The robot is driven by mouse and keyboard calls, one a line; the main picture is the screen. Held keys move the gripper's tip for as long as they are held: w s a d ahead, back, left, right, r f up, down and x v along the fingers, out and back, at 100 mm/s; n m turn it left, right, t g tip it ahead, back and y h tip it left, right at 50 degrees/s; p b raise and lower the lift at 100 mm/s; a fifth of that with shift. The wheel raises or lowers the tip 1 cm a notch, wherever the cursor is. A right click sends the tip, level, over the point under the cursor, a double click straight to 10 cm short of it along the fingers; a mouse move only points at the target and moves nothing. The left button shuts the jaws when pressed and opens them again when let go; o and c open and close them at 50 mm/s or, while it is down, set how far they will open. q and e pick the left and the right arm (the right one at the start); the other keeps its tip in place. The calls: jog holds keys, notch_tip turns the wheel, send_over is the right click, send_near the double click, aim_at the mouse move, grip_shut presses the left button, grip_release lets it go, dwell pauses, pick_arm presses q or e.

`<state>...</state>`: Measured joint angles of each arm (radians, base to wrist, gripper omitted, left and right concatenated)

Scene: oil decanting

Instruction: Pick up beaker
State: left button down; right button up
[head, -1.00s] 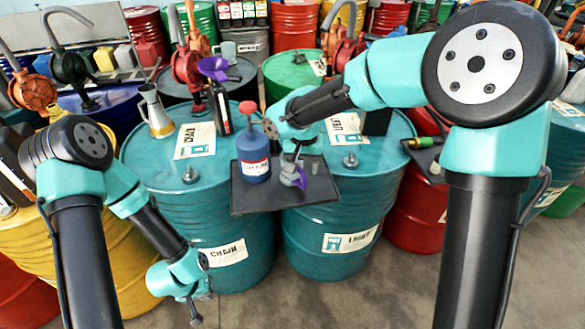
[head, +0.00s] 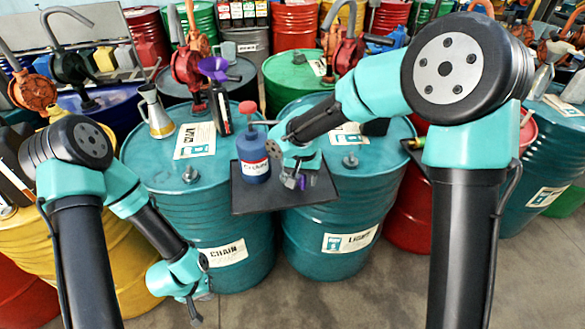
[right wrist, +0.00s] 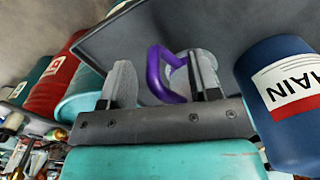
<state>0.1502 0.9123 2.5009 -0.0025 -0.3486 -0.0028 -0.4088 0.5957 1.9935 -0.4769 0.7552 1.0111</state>
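The grey beaker with a purple handle (head: 301,183) stands on the dark tray (head: 255,200), mostly hidden behind my right gripper in the head view. My right gripper (head: 296,178) is low over the tray beside it. In the right wrist view, the purple handle (right wrist: 154,72) shows between the two spread grey fingers of the right gripper (right wrist: 163,70). Part of the beaker's body is behind one finger. I see no firm grip on it. My left gripper (head: 194,308) hangs low at the left, away from the tray; its fingers are too small to read.
A blue bottle (head: 253,160) with a red cap and label stands on the tray, left of my right gripper. Two teal drums (head: 235,262) flank the tray. A metal oil can (head: 156,112) and a dark bottle with a purple funnel (head: 220,105) stand on the left drum.

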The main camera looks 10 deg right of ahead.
grip_shut()
dwell(0.3)
jog(key=shift+r, duration=0.1)
jog(key=shift+r, duration=1.6)
jog(key=s+a+r, duration=0.1)
jog(key=s+a, duration=0.1)
jog(key=s, duration=1.4)
jog(key=shift+a+r, duration=0.25)
jog(key=shift+r, duration=0.1)
jog(key=shift+w, duration=0.1)
